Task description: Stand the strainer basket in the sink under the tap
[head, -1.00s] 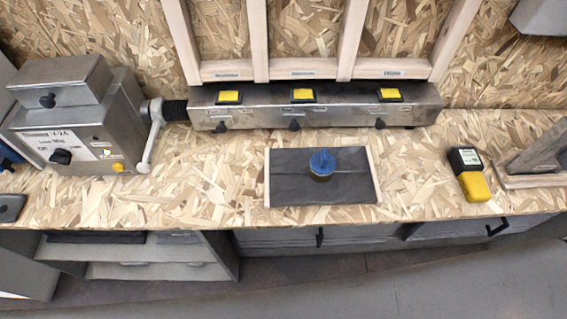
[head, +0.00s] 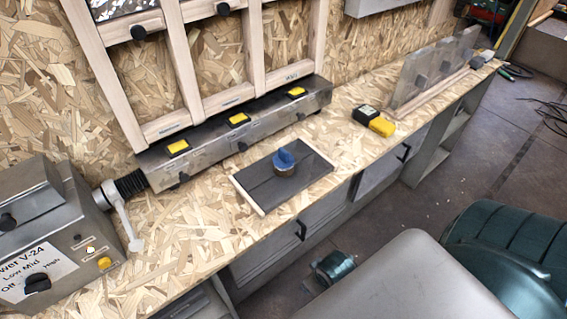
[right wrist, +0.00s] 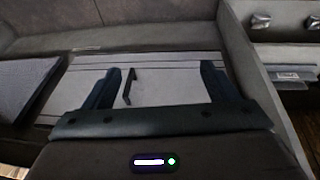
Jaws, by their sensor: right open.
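No strainer basket, sink or tap can be made out in these frames. My right gripper (right wrist: 161,75) is open in the right wrist view, with its two fingers wide apart and nothing between them. Beyond it is a pale grey panel with a dark bar handle. Neither gripper shows in the head view, and my left gripper is in no view.
In the head view, a chipboard bench (head: 190,235) carries a dark board (head: 250,185) with a blue-topped knob, a yellow-and-black device (head: 374,121) and a grey metal machine (head: 45,235). Dark green rounded objects (head: 500,245) stand on the floor at right.

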